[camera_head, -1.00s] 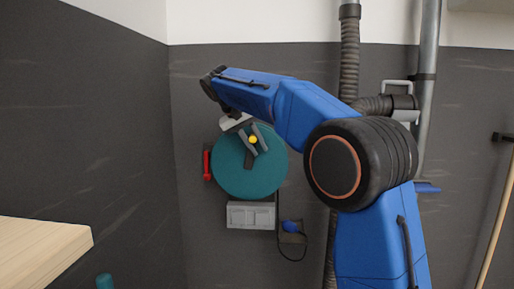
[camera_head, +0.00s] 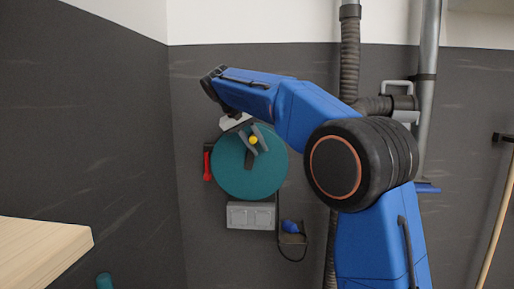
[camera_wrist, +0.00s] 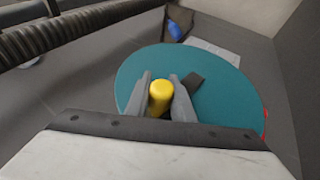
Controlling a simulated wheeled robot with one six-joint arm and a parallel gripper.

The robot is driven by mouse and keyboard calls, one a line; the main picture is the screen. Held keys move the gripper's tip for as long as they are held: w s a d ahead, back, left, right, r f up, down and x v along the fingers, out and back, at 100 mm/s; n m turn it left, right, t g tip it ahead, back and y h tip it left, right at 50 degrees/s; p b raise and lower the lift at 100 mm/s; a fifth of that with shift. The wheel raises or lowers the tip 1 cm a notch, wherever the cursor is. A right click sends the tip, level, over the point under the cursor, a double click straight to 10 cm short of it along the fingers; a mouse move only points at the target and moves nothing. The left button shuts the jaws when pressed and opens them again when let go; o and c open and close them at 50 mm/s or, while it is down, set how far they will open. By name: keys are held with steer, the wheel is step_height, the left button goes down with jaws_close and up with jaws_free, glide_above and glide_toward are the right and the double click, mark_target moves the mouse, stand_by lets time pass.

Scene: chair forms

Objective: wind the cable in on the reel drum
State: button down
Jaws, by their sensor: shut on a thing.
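The reel drum (camera_head: 262,180) is a round teal disc on the dark wall, and it also fills the middle of the wrist view (camera_wrist: 225,85). A yellow knob (camera_wrist: 160,94) stands out from the drum on a dark crank arm (camera_wrist: 196,80). My gripper (camera_head: 253,140) is shut on the yellow knob, with one grey finger on each side of it in the wrist view (camera_wrist: 160,97). The cable (camera_head: 280,246) is thin and black and hangs in a loop below the drum at the right. A blue plug (camera_head: 290,226) shows beside that loop.
A grey box (camera_head: 250,215) is on the wall under the drum. A red handle (camera_head: 207,166) is at the drum's left edge. A ribbed hose (camera_head: 350,60) runs down the wall at the right. A wooden top (camera_head: 40,245) juts in at the lower left.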

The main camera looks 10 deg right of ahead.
steer(key=shift+d+r, duration=0.2)
steer(key=shift+r, duration=0.25)
steer(key=c, duration=1.5)
jaws_free()
steer(key=shift+s+r, duration=0.1)
steer(key=shift+c, duration=0.2)
steer(key=shift+a+f, duration=0.15)
steer(key=shift+f, duration=0.25)
steer(key=shift+r, duration=0.1)
